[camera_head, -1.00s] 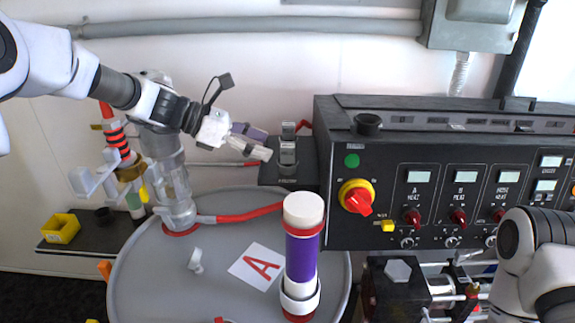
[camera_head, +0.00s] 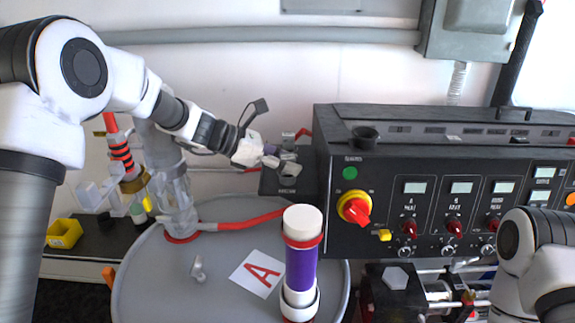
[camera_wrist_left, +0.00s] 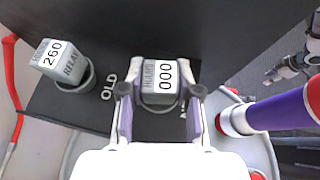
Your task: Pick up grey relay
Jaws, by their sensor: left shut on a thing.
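A grey relay (camera_wrist_left: 160,82) with a white face reading "000" sits between the fingers of my left gripper (camera_wrist_left: 160,98). The gripper is shut on it. In the head view my left gripper (camera_head: 272,158) is at the dark relay stand (camera_head: 269,183), left of the control panel. I cannot tell if the held relay is still seated. A second grey relay (camera_wrist_left: 60,62), reading "260", stands in a round socket beside the word "OLD". It also shows behind the gripper in the head view (camera_head: 288,138). My right gripper (camera_wrist_left: 278,70) shows small at the edge of the left wrist view.
The black control panel (camera_head: 440,150) stands close on the right. A clear pump with a red hose (camera_head: 245,220) is on the left.

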